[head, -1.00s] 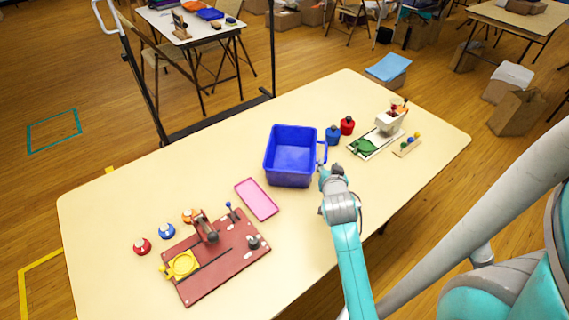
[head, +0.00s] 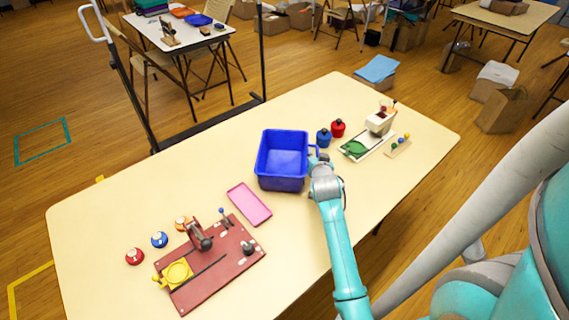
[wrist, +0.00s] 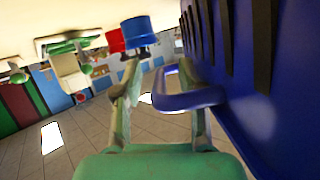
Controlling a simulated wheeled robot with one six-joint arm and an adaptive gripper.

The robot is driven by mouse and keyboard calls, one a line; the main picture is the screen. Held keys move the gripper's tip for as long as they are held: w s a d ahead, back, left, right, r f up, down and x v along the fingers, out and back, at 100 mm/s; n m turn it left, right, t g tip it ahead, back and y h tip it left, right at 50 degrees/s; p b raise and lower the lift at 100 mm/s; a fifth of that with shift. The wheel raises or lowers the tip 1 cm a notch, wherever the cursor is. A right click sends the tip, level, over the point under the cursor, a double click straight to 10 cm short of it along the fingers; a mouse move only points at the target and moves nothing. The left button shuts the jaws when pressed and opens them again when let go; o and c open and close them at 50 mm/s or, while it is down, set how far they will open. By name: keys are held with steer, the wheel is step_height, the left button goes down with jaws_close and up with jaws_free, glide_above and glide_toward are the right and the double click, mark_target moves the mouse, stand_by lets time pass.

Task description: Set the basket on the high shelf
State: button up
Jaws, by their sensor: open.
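The blue basket (head: 283,158) stands upright on the cream table (head: 130,205), with a loop handle on its right side. In the wrist view the basket's wall (wrist: 285,70) fills the right side, and its handle (wrist: 185,98) lies between the fingers. My gripper (head: 318,158) is at the basket's right side. It also shows in the wrist view (wrist: 165,85), its fingers open around the handle and not closed on it. The high shelf cannot be made out in these frames.
A blue pot (head: 323,138) and a red pot (head: 338,128) stand just behind my gripper. A pink tray (head: 249,204) and a dark red board (head: 212,268) with fittings lie at the front left. A sewing machine (head: 380,122) stands at the right. The table's far left is clear.

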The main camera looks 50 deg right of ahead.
jaws_close()
